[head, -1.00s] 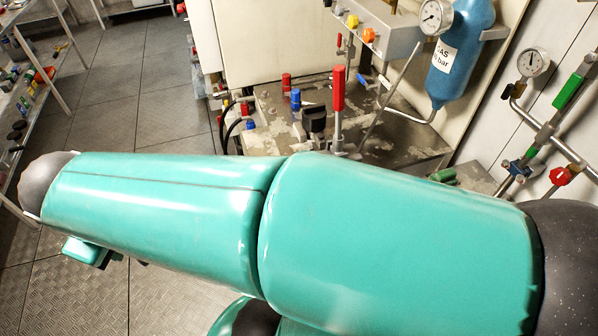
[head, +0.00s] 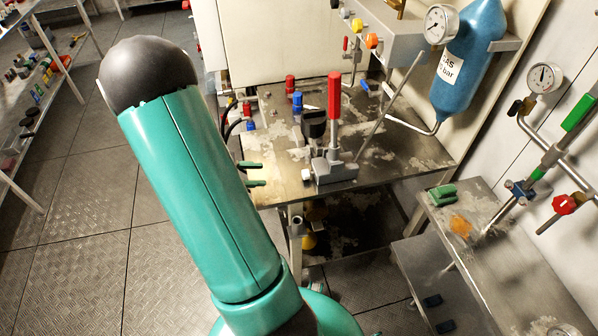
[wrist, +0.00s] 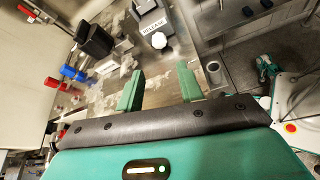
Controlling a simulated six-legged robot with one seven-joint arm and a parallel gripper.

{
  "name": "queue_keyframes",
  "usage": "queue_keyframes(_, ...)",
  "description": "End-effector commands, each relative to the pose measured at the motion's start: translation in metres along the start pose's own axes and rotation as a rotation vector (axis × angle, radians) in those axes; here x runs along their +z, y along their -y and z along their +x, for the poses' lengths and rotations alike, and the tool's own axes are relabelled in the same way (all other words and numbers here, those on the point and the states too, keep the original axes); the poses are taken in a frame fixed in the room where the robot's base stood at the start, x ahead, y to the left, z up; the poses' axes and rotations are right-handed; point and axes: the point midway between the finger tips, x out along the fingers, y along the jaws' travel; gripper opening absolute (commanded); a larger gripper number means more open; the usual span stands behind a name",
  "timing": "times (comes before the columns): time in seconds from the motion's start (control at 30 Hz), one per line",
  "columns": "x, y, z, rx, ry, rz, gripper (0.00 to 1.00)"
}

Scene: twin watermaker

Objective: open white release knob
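The white release knob (wrist: 159,40) shows in the wrist view on a grey block with a "RELEASE" label, just beyond my fingertips. In the head view the small white knob (head: 307,175) sits at the left end of the grey metal block (head: 336,171), below the upright red lever (head: 334,97). My gripper (wrist: 160,68) is open and empty, with its two green fingers apart on either side of the line to the knob. In the head view the fingertips (head: 259,174) point right towards the knob, with a gap between; my arm hides the rest of the gripper.
A black knob (head: 314,123) stands behind the block, with red and blue fittings (head: 297,101) beyond. A metal bench (head: 390,160) carries them. A blue gas bottle (head: 468,65), gauges and pipes are at right. A lower bench (head: 470,215) stands front right.

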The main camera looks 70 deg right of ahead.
Motion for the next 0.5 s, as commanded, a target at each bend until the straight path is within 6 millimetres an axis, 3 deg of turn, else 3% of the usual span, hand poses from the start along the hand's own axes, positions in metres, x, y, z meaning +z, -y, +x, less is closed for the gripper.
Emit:
queue_keyframes(0.27, -0.004, -0.002, 0.027, 0.005, 0.031, -0.029, 0.37)
queue_keyframes(0.5, -0.003, -0.002, 0.073, 0.003, 0.028, -0.029, 0.37)
